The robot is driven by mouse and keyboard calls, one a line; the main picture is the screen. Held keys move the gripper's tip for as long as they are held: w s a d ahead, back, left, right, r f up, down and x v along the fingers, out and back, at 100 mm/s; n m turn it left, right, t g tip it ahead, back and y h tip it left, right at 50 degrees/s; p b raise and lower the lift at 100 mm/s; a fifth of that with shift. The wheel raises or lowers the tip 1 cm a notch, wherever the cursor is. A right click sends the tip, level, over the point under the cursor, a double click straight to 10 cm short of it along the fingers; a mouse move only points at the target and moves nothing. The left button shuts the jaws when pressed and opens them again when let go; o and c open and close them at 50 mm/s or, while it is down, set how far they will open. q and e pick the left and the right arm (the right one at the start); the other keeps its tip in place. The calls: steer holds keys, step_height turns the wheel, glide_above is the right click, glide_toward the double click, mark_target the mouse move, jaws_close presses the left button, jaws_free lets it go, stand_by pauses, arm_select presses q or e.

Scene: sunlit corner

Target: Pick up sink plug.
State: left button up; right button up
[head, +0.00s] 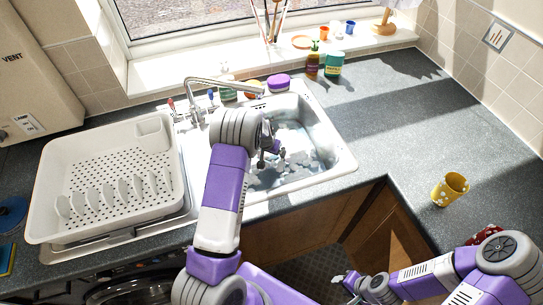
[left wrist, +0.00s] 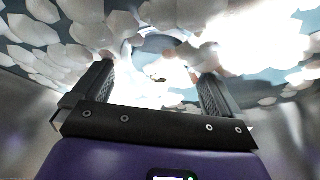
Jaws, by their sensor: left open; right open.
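My left gripper (head: 272,157) is inside the sink (head: 342,165), open, with its fingers pointing down toward soapy water. In the left wrist view its two fingers (left wrist: 157,82) stand wide apart, with white foam clumps beyond them and no object clearly held between them. A small dark spot (left wrist: 158,78) shows in a bright patch between the fingers; I cannot tell whether it is the sink plug. The plug is not clearly visible in the head view, where foam, glare and my arm cover much of the basin. My right gripper (head: 345,284) is open and empty, low in front of the cupboards.
A white dish rack (head: 105,190) stands left of the sink. The tap (head: 222,84) reaches over the basin's back edge. A brown bottle (head: 312,65) and a teal jar (head: 334,64) stand behind. A yellow cup (head: 450,188) is on the right worktop, which is otherwise mostly clear.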

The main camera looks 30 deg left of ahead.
arm_select(q)
steer(key=shift+w+f, duration=0.3)
steer(key=shift+f, duration=0.25)
steer(key=c, duration=1.2)
steer(key=shift+r, duration=0.1)
